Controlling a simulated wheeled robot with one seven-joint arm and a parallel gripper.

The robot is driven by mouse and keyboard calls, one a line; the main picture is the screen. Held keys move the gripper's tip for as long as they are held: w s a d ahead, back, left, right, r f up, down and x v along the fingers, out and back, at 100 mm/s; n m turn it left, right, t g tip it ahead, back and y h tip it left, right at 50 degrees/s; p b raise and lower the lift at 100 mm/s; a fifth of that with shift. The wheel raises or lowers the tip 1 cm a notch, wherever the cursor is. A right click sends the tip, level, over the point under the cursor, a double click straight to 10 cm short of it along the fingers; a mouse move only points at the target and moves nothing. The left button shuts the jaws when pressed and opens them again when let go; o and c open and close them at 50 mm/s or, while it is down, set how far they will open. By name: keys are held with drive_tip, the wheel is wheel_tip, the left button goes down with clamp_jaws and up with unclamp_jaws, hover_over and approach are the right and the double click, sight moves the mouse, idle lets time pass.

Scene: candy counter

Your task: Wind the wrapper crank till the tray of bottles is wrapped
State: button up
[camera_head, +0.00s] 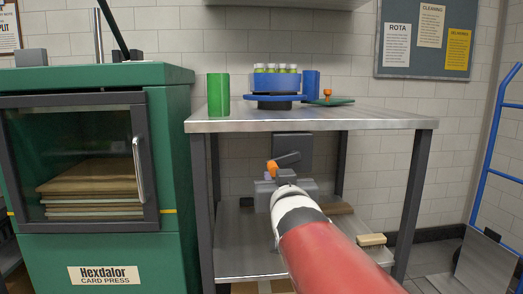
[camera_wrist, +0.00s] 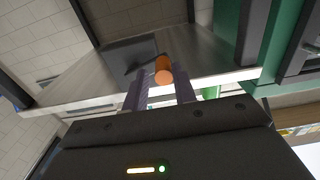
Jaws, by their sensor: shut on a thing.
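The crank has a dark arm (camera_head: 288,159) on a dark grey box (camera_head: 295,143) below the worktop, and an orange knob (camera_head: 272,167). In the wrist view the orange knob (camera_wrist: 163,72) is between the fingers of my gripper (camera_wrist: 162,88), which is shut on it. My gripper (camera_head: 273,175) is partly hidden behind my own arm in the head view. On the worktop, a blue tray (camera_head: 275,85) with several green bottles with pale caps (camera_head: 275,68) stands on a dark round base (camera_head: 274,104). I cannot tell how far any wrap covers the tray.
A green cylinder (camera_head: 218,95) stands left of the tray, and a blue cylinder (camera_head: 311,85) to its right. A flat green piece with an orange knob (camera_head: 327,96) lies on the metal worktop (camera_head: 385,119). A green card press (camera_head: 175,180) stands at left, a blue trolley (camera_head: 484,180) at right.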

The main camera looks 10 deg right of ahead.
drive_tip(key=shift+o, duration=0.8)
drive_tip(key=shift+d+f, duration=0.5)
drive_tip(key=shift+d, duration=0.2)
drive_tip(key=shift+c, duration=0.4)
drive_tip(key=shift+o, duration=0.3)
drive_tip(key=shift+d+f, duration=0.45)
drive_tip(key=shift+f, duration=0.15)
drive_tip(key=shift+d, duration=0.1)
drive_tip(key=shift+c, duration=1.3)
drive_tip(key=shift+d+f, duration=0.25)
drive_tip(key=shift+d, duration=0.3)
drive_tip(key=shift+d+f, duration=0.25)
drive_tip(key=shift+d, duration=0.25)
